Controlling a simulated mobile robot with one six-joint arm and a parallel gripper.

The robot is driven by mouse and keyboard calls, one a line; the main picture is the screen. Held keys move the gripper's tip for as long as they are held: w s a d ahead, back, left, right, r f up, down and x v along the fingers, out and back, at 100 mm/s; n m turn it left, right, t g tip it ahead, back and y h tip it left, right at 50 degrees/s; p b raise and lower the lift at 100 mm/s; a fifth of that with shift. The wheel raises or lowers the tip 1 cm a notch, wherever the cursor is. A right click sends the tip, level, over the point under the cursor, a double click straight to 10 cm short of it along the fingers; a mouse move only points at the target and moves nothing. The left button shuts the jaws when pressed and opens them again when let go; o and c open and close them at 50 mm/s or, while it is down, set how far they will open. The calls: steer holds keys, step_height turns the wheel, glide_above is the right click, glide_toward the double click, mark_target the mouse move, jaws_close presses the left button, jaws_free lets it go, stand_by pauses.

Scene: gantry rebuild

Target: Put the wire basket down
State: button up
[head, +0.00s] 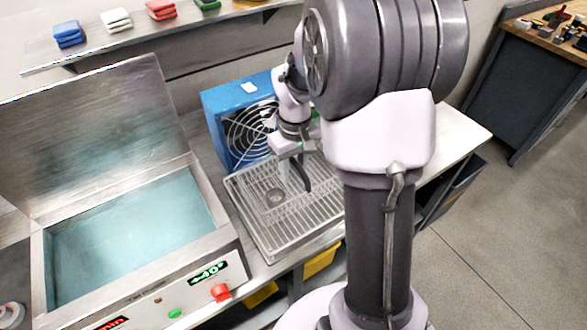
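My gripper (303,176) hangs over the slatted metal drain tray (262,236), in front of the blue fan box. One dark finger shows clearly; the other is not clear, so I cannot tell its opening. A small round grey thing (275,197) shows at or just above the slats, left of and below the fingers. It may be the wire basket, but it is too small to be sure. I cannot tell whether it touches my gripper or the tray. My arm hides the tray's right side.
An open-lidded steel bath (212,240) with bluish liquid stands left of the tray. The blue fan box (212,108) stands behind the tray. A shelf (90,48) holds folded cloths above. A second bench (540,45) with small items stands at the far right.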

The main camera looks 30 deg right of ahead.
step_height(320, 180, up, 12)
steer(key=p, duration=0.5)
steer(key=shift+d, duration=0.1)
steer(key=s+a+r+m+t+y, duration=0.1)
steer(key=s+a+r+m+t, duration=0.1)
steer(key=s+a, duration=0.6)
steer(key=s+a+r+m+t, duration=0.2)
steer(key=s+a+r+t, duration=0.1)
steer(key=s+a+r, duration=0.4)
steer(key=shift+s+a+m+t+y, duration=0.4)
steer(key=shift+s+a, duration=0.35)
steer(key=shift+s, duration=0.4)
step_height(320, 180, down, 8)
steer(key=b, duration=0.8)
steer(key=shift+f, duration=0.25)
